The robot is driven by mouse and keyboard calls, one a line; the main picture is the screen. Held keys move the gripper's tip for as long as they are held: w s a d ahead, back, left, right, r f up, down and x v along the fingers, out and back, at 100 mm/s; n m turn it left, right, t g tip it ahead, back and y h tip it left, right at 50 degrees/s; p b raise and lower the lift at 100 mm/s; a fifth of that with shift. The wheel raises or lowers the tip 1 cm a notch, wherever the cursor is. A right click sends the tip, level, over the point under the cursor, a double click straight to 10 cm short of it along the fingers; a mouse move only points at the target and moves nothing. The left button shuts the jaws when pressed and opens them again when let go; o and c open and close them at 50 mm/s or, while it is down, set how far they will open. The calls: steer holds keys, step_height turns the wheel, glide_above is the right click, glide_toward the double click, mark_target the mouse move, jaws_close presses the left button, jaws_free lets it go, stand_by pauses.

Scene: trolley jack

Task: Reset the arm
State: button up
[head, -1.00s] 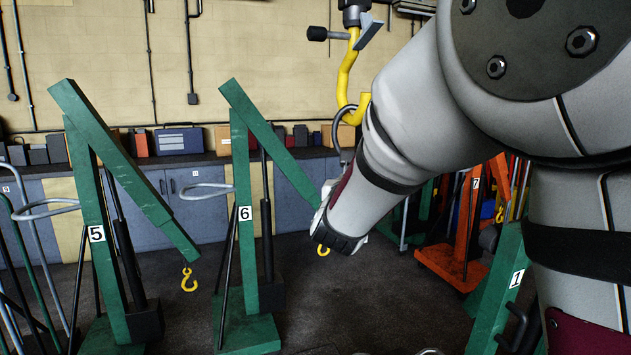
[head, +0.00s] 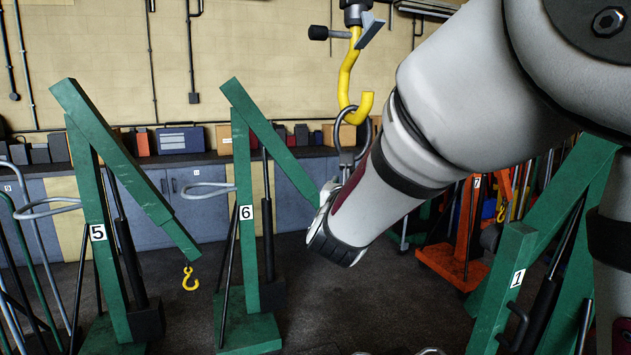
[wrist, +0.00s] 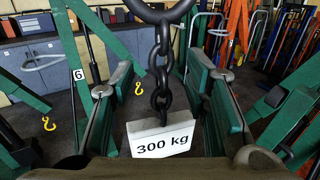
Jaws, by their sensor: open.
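My gripper (wrist: 162,85) is open in the wrist view, with one long green-padded finger on each side. A dark chain (wrist: 160,72) hangs from a dark ring (wrist: 158,10) and shows between the fingers, as does a white block (wrist: 160,138) marked "300 kg". I cannot tell whether the fingers touch them. In the head view my pale arm covers the right half, and my gripper is hidden behind its end. A yellow hook (head: 347,75) hangs at the top centre, with the ring (head: 342,140) on it. The weight is hidden there.
Green cranes numbered 5 (head: 105,235) and 6 (head: 243,215) stand on the left. A bench (head: 165,190) lines the back wall. Dark floor shows between the cranes.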

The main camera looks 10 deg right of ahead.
steer(key=v, duration=0.9)
steer(key=s+d+f+m+g+h, duration=0.25)
steer(key=s+d+m+g, duration=0.25)
steer(key=s+d+m, duration=0.25)
steer(key=s+d+f+m+g+h, duration=0.1)
steer(key=s+d+f+m+g, duration=0.2)
steer(key=s+d+m+g, duration=0.35)
steer(key=s+f+m+y, duration=0.4)
steer(key=s+m+y, duration=0.1)
steer(key=s+m, duration=0.5)
steer(key=s+a+m+y, duration=0.3)
steer(key=a+m+y, duration=0.1)
steer(key=a+m, duration=0.4)
steer(key=shift+s+a+r, duration=0.2)
steer(key=shift+a, duration=0.4)
